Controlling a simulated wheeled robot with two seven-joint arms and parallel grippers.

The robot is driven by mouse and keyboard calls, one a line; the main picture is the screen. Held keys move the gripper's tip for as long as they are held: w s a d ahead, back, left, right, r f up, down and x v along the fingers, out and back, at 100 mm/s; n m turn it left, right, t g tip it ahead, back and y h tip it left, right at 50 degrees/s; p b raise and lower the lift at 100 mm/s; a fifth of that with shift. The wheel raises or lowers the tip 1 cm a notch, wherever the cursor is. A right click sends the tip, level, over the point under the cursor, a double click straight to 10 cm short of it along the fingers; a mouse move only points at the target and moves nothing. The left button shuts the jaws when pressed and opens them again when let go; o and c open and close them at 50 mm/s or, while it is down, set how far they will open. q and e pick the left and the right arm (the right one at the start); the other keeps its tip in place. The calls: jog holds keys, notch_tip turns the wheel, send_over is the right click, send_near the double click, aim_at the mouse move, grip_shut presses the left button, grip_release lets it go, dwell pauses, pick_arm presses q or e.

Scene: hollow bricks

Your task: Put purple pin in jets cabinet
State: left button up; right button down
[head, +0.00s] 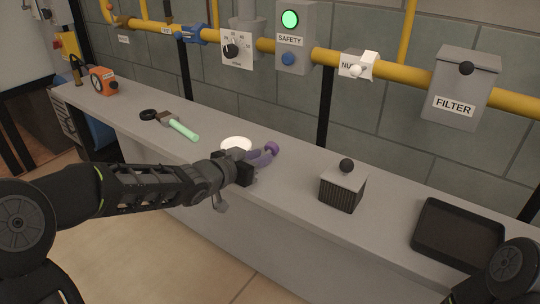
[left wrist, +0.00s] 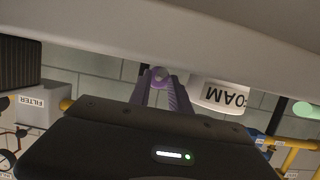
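The purple pin (head: 272,147) shows as a small round purple piece at the fingertips of my left gripper (head: 264,156), low over the front middle of the grey counter. In the left wrist view the pin (left wrist: 159,74) sits between the ends of the two purple-grey fingers, which stand apart about its width. I cannot tell whether they press on it or whether it touches the counter. My right arm shows at the bottom right, but its fingers are out of view. No cabinet marked jets can be read.
A white foam container (left wrist: 220,95) stands close beside the left gripper. A ribbed black box (head: 342,190) with a knob and a black tray (head: 458,236) are to the right. A green-handled tool (head: 182,129) and an orange device (head: 104,81) are left. The grey counter (head: 300,170) is partly clear.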

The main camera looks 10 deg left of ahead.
pick_arm(q)
jog(key=shift+w+d+f, duration=0.2)
jog(key=shift+w, duration=0.35)
jog(key=shift+c, duration=0.4)
grip_shut()
